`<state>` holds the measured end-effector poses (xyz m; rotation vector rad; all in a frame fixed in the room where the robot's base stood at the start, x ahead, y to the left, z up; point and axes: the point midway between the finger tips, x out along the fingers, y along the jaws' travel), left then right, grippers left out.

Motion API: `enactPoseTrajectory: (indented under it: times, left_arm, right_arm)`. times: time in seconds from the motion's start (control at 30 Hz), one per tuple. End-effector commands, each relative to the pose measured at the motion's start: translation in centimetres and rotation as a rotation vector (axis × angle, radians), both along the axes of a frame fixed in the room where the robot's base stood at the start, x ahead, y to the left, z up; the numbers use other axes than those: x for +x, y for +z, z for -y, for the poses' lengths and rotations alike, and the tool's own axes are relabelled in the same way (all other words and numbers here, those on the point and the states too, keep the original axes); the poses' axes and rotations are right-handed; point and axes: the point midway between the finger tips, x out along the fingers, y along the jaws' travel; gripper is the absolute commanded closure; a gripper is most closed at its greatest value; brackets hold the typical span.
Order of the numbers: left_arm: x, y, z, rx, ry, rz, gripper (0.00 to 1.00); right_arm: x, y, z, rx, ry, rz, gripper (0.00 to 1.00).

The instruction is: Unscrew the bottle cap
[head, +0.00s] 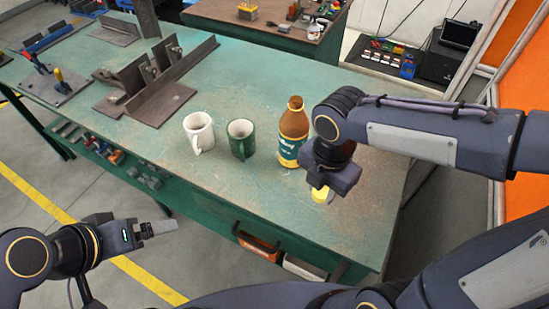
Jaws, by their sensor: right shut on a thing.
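A brown bottle (293,136) with a teal and yellow label stands upright on the green workbench (235,185). No cap shows on its top. My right gripper (321,193) is just to the right and front of the bottle, pointing down. It is shut on a small yellow bottle cap (321,196), which shows below its fingers; the fingers hide part of it. I cannot tell how far the cap is above the bench. My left gripper (160,228) is empty, low and left, off the bench's front edge. Its fingers are seen side-on, so their gap is unclear.
A white mug (198,132) and a dark green mug (241,139) stand left of the bottle. Welded steel angle pieces (160,97) lie further left. The bench front in the middle is clear. A second bench (260,35) stands behind. An orange panel (525,85) is at the right.

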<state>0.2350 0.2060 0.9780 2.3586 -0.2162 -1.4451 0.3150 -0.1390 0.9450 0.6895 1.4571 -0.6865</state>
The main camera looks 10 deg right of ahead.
Motion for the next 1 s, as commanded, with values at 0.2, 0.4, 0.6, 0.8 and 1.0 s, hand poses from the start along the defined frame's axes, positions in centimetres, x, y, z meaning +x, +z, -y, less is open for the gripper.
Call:
enactPoseTrajectory:
  times: [0.2,0.4,0.6,0.8,1.0]
  left_arm:
    - [-0.2,-0.1,0.0,0.008,-0.007,0.010,0.06]
    - [-0.2,0.3,0.0,0.007,-0.006,0.009,0.06]
    - [-0.2,0.2,0.0,0.007,-0.005,0.008,0.06]
    - [-0.2,0.2,0.0,0.007,-0.005,0.008,0.06]
    - [-0.2,0.1,0.0,0.007,-0.005,0.008,0.06]
  right_arm:
    - [2.5,-1.6,1.3,0.000,-0.010,-0.008,0.95]
    - [7.1,-3.8,3.2,0.001,-0.009,-0.007,0.95]
    - [10.3,-7.3,4.5,0.000,-0.007,-0.006,0.95]
    - [11.8,-9.0,5.1,0.000,-0.005,-0.002,0.95]
    - [12.7,-10.3,5.5,-0.002,-0.006,-0.004,0.95]
